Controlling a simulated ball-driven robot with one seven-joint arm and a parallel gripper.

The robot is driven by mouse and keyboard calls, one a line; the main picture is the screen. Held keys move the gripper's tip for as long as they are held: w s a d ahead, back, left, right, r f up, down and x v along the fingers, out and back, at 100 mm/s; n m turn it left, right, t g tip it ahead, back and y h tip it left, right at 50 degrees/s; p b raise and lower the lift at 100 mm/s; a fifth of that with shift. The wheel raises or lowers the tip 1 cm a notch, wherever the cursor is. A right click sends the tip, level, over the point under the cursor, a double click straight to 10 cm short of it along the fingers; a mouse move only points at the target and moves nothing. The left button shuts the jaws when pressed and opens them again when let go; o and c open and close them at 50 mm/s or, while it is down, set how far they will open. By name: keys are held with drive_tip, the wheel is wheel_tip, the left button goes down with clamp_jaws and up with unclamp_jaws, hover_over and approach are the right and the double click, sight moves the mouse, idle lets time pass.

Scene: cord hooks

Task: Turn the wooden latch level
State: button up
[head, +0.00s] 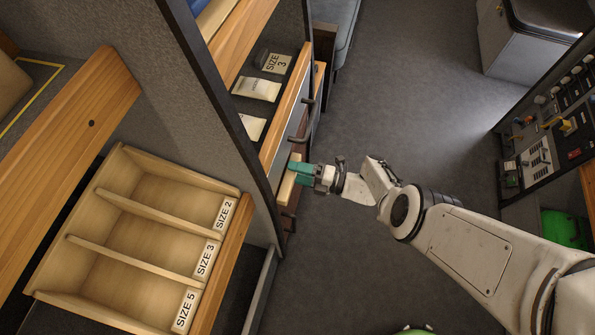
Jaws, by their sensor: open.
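The wooden latch (287,187) appears as a short pale wooden bar on the front of the cabinet below the shelf. It looks lengthwise along the cabinet front, but I cannot tell its exact angle. My gripper (301,173) reaches in from the right, its teal fingers at the latch's right side. The fingers are open. They partly cover the latch, and I cannot tell whether they touch it.
Dark handles (306,105) stick out from the cabinet front near the latch. A dark upright panel (225,105) stands left of it. A wooden tray (150,225) with size labels lies at lower left. The grey floor (420,100) is open to the right; a control panel (545,140) stands beyond.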

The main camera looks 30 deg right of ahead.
drive_tip(key=p+v, duration=0.1)
drive_tip(key=v, duration=0.9)
drive_tip(key=shift+s+d, duration=0.25)
drive_tip(key=shift+s, duration=0.05)
